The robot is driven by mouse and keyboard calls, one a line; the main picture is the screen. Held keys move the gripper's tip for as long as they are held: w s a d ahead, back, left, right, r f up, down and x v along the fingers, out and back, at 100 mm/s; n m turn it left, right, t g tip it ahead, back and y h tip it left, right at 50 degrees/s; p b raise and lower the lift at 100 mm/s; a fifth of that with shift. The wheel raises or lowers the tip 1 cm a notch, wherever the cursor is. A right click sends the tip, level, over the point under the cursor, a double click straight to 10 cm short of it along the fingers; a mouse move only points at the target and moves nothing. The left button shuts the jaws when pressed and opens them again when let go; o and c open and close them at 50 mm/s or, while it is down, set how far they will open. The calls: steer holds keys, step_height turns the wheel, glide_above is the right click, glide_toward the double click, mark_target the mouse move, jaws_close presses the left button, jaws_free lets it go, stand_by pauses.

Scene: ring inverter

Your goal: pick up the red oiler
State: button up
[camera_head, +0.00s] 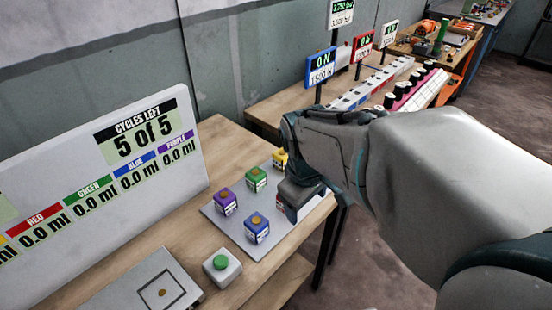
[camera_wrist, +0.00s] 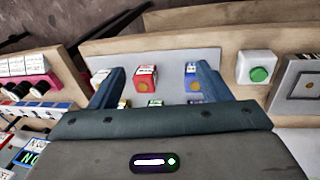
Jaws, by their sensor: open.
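The red oiler (camera_wrist: 145,77) is a small red cube with a white label. It stands on the grey plate (camera_wrist: 172,57) and shows between my gripper's fingers in the wrist view, nearer the left finger. In the head view the red oiler is mostly hidden behind my gripper (camera_head: 298,192), which hangs over the plate's right part. In the wrist view my gripper (camera_wrist: 159,72) is open, its two fingers apart, with nothing seen held. The exact gap between the fingers and the oiler cannot be told.
The blue (camera_head: 257,228), purple (camera_head: 224,201), green (camera_head: 256,179) and yellow (camera_head: 280,158) oilers stand close by on the plate. In the wrist view the blue oiler (camera_wrist: 192,78) is next to the right finger. A green button box (camera_head: 222,266) and a display board (camera_head: 110,190) are left.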

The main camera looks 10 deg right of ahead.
steer(key=w+f+n+g+y+p, duration=0.1)
steer(key=w+f+n+g+p, duration=0.3)
steer(key=w+n, duration=1.3)
steer(key=f, duration=0.3)
steer(key=s+f+n+t+b, duration=0.1)
steer(key=f, duration=0.1)
steer(key=s+f+t+b, duration=0.1)
steer(key=f, duration=0.2)
steer(key=shift+f+n, duration=0.35)
steer(key=shift+n, duration=0.05)
steer(key=shift+w+f, duration=0.2)
steer(key=shift+f, duration=1.15)
steer(key=shift+w+f, duration=0.15)
steer(key=shift+f, duration=1.2)
steer(key=c, duration=1.1)
